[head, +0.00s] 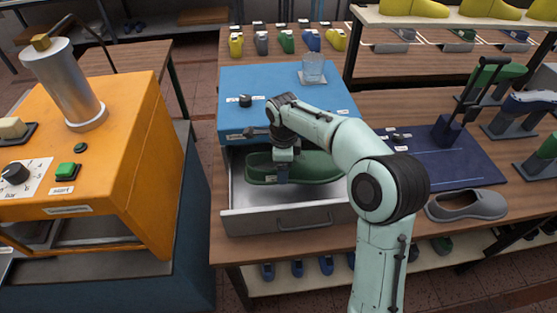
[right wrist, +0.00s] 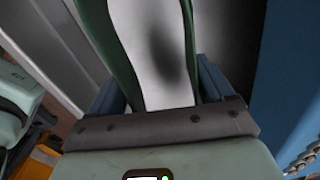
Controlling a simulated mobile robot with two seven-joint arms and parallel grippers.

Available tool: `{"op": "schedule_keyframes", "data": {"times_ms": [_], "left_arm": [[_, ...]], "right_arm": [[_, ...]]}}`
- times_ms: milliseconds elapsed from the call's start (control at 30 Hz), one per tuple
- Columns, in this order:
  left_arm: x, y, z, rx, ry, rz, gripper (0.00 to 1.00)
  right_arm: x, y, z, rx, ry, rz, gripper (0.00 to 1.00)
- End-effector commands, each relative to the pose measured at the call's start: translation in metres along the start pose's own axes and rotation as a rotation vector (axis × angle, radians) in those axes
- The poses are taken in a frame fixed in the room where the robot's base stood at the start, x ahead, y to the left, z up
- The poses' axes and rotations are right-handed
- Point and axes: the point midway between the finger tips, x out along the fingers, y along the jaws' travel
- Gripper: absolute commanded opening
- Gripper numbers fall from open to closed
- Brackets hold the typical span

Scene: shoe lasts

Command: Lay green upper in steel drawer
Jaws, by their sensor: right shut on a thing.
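The green upper (head: 318,169) is inside the open steel drawer (head: 290,221) under the blue cabinet. My right gripper (head: 283,177) points down into the drawer and is shut on the green upper near its left end. In the right wrist view the green upper (right wrist: 119,48) passes between the blue fingers of my right gripper (right wrist: 160,92), with a pale surface and a dark shadow inside its rim. I cannot tell whether the upper touches the drawer floor. My arm hides the right part of the drawer. My left gripper is not in view.
An orange press (head: 128,140) stands to the left. A grey shoe upper (head: 467,206) and a dark blue mat (head: 440,157) lie on the bench to the right.

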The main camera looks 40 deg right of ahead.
Motion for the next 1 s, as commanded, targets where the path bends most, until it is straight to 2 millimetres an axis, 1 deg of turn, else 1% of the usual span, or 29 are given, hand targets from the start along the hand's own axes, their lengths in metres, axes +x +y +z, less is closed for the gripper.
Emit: {"op": "schedule_keyframes", "data": {"times_ms": [33, 133, 467, 1000], "left_arm": [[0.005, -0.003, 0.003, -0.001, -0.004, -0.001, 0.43], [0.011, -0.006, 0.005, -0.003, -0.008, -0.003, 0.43], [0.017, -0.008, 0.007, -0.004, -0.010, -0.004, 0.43], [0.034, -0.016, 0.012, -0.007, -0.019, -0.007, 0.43]], "right_arm": [[0.007, 0.001, -0.001, 0.000, 0.002, 0.002, 0.49], [0.016, 0.002, -0.001, 0.001, 0.002, 0.002, 0.49], [0.027, 0.001, 0.000, -0.001, 0.000, 0.003, 0.48], [0.063, 0.003, 0.001, -0.009, 0.002, 0.017, 0.48]]}}
